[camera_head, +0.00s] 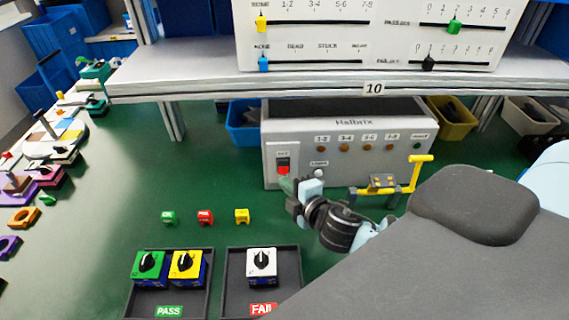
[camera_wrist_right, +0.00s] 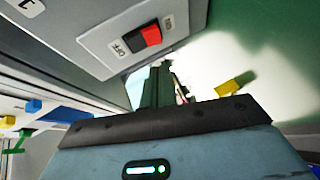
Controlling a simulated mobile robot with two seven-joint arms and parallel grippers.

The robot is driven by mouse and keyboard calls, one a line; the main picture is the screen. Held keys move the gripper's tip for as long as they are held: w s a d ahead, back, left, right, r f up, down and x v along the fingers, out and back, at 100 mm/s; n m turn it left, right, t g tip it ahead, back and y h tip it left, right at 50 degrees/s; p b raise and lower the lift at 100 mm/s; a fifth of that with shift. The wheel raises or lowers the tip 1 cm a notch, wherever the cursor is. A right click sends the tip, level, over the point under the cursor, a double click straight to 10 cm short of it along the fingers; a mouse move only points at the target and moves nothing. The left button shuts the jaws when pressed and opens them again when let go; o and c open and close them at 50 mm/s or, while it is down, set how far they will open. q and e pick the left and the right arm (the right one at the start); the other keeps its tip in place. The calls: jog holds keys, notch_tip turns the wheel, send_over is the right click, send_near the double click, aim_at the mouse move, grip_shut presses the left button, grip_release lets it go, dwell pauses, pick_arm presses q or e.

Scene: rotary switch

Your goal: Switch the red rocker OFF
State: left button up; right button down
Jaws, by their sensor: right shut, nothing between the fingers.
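The red rocker (camera_head: 283,163) is on the front left of the grey Helbrix box (camera_head: 345,158), under a small label. In the right wrist view the rocker (camera_wrist_right: 149,35) has a red part toward the right-hand label and a black part toward the OFF label. My right gripper (camera_head: 288,184) is just below the rocker in the head view, and partly hides the box's lower front. Its fingers (camera_wrist_right: 160,84) are shut and empty, pointing up toward the panel. I cannot tell whether they touch it. My left gripper is not in view.
A grey shelf (camera_head: 230,82) hangs above the box. A yellow handle (camera_head: 419,170) sticks out at right. Green, red and yellow caps (camera_head: 205,217) lie in front, with the PASS tray (camera_head: 168,296) and FAIL tray (camera_head: 236,288) nearer.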

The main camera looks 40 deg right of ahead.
jog(key=shift+s+a+f, duration=0.1)
jog(key=shift+s+a, duration=0.2)
jog(key=shift+s, duration=0.2)
jog(key=shift+s+a+f, duration=0.1)
jog(key=shift+s+a, duration=0.2)
jog(key=shift+s, duration=0.2)
